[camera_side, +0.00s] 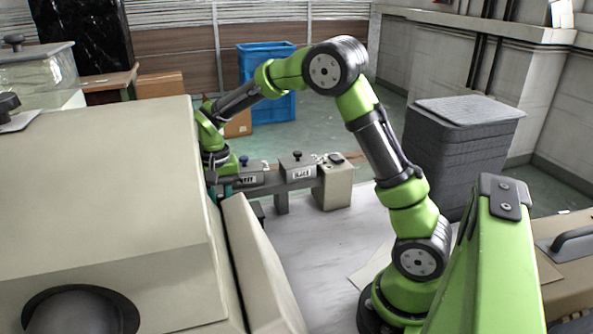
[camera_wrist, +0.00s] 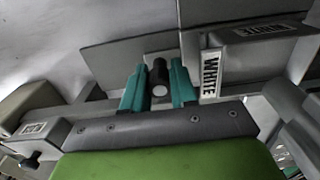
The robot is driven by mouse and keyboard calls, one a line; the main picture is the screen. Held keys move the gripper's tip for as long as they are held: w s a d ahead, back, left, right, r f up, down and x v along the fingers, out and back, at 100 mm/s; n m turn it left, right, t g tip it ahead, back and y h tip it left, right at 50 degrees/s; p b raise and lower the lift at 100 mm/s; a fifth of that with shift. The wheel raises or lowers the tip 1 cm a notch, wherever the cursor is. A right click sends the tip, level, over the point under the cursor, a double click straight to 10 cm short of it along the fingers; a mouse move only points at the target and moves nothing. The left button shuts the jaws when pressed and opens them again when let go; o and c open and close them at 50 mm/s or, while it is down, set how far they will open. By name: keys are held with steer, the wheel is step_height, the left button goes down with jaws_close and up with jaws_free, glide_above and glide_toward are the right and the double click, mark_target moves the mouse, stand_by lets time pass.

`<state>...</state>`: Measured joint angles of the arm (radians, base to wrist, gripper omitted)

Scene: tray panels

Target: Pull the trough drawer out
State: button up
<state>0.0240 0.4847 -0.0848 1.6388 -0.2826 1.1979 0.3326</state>
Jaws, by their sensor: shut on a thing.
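My gripper (camera_wrist: 159,88) has teal fingers, one on each side of a black knob (camera_wrist: 159,72) with a pale round end. The fingers are shut on the knob. The knob stands in front of a grey plate (camera_wrist: 118,62), beside a block with a WHITE label (camera_wrist: 211,74). I cannot tell how far the trough drawer is out. In the side view, my gripper (camera_side: 223,187) is at the left end of a grey rail of labelled units, partly hidden by the large beige housing. The knob it holds is hidden there.
The beige housing (camera_side: 100,200) fills the left, close to my gripper. Labelled units with dark knobs (camera_side: 298,168) and a beige box (camera_side: 334,187) stand to the right of my gripper. The pale tabletop (camera_side: 330,250) in front of them is mostly clear. Grey stacked trays (camera_side: 460,150) stand behind.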

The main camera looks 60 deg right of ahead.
steer(key=shift+s+d, duration=2.1)
steer(key=shift+d, duration=0.05)
steer(key=shift+s+d, duration=1.85)
steer(key=o, duration=0.7)
step_height(320, 180, up, 7)
